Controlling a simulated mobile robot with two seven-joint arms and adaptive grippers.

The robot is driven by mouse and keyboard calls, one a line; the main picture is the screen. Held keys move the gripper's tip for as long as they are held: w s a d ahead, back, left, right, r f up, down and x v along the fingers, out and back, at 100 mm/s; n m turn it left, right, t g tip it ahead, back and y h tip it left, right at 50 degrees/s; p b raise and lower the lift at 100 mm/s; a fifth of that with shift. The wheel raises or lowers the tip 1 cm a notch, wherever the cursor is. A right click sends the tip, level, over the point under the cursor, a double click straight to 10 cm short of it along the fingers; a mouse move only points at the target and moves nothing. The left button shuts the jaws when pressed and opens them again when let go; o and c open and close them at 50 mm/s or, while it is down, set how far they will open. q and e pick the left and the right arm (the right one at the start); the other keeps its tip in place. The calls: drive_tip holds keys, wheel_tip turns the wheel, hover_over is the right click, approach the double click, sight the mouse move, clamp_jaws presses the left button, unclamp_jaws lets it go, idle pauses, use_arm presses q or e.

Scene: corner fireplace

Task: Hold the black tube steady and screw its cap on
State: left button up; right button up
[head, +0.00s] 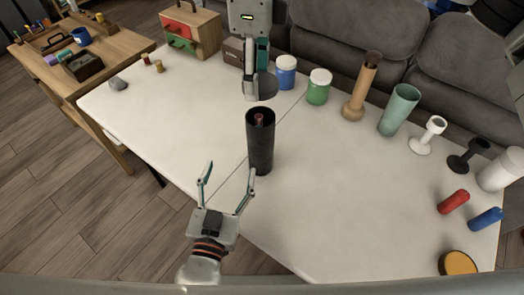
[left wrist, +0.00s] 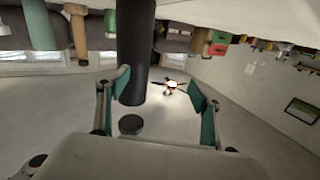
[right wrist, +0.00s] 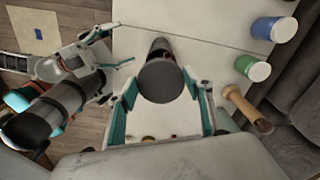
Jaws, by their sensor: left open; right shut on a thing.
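The black tube (head: 260,150) stands upright on the white table, its open top showing something reddish inside. My left gripper (head: 229,171) is open in front of it, fingers spread and apart from each other; in the left wrist view the tube (left wrist: 135,40) lies beyond the fingers, closer to the left one. My right gripper (head: 257,86) is shut on the dark round cap (head: 266,88), held above and behind the tube with a gap. In the right wrist view the cap (right wrist: 160,81) sits between the fingers and partly hides the tube (right wrist: 160,47).
Blue-label (head: 286,72) and green-label (head: 318,87) jars, a wooden pestle-like piece (head: 361,92) and a green cup (head: 399,109) stand behind right. Red (head: 453,201) and blue (head: 485,219) cylinders lie at the right. The table's front middle is clear.

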sight(261, 142)
drive_tip(key=shift+w, duration=0.1)
use_arm(q)
drive_tip(key=d, duration=0.1)
drive_tip(key=s+d+h, duration=0.1)
drive_tip(key=d, duration=0.1)
drive_tip(key=d+h, duration=0.1)
drive_tip(key=shift+s+d+m, duration=0.15)
drive_tip(key=shift+s+m, duration=0.15)
drive_tip(key=x, duration=1.2)
drive_tip(key=shift+f, duration=0.15)
drive_tip(key=c, duration=1.7)
use_arm(e)
drive_tip(key=shift+f, duration=2.55)
drive_tip(key=shift+f, duration=0.1)
drive_tip(key=shift+f, duration=0.75)
